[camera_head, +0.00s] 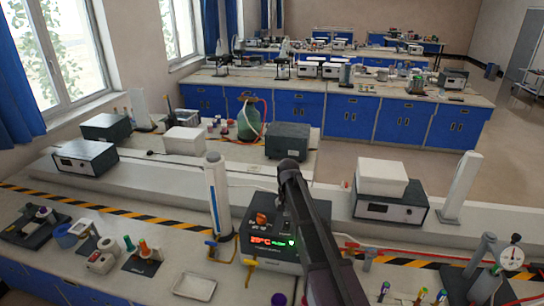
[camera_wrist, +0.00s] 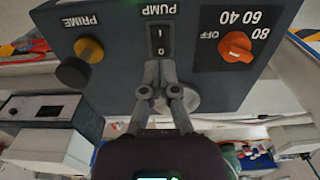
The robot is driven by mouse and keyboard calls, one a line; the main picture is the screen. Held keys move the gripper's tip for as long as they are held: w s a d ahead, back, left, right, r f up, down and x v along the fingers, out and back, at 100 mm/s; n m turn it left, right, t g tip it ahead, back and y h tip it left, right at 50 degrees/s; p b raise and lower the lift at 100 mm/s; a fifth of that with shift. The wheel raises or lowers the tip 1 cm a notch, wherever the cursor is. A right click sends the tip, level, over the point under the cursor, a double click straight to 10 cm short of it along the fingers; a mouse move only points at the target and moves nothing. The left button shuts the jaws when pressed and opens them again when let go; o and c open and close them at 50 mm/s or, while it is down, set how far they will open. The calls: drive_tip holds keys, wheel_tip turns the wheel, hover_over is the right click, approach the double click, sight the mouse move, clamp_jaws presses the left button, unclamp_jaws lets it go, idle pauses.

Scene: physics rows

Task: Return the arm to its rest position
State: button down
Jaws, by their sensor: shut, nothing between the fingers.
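My gripper (camera_wrist: 160,68) is shut and empty in the wrist view. Its fingertips are just by the lower edge of the black PUMP rocker switch (camera_wrist: 160,40) on a dark control box (camera_wrist: 120,20); I cannot tell whether they touch the panel. The wrist view is tilted, with the lettering upside down. An orange knob (camera_wrist: 236,46) and a PRIME button (camera_wrist: 89,49) flank the switch. In the head view my arm rises from the bottom centre across the control box (camera_head: 258,255), whose display glows red and green. The gripper itself is hidden there.
A tall white cylinder (camera_head: 217,195) stands just left of the control box. A shallow tray (camera_head: 194,287) lies on the near bench. Coloured-cap tubes (camera_head: 415,298) and a gauge stand (camera_head: 512,258) are at right. A white-topped box (camera_head: 390,208) stands behind.

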drive_tip(key=s+d+f+n+b, duration=0.1)
drive_tip(key=s+d+f+b, duration=0.1)
drive_tip(key=s, duration=0.6)
drive_tip(key=s+d+f+n+b, duration=0.1)
drive_tip(key=s+d+f+b, duration=0.2)
drive_tip(key=s, duration=0.6)
drive_tip(key=s+d+f+n+b, duration=0.1)
drive_tip(key=s+d+f+b, duration=0.1)
drive_tip(key=s+f+b, duration=0.4)
drive_tip(key=s, duration=0.3)
drive_tip(key=shift+d, duration=0.15)
idle(0.7)
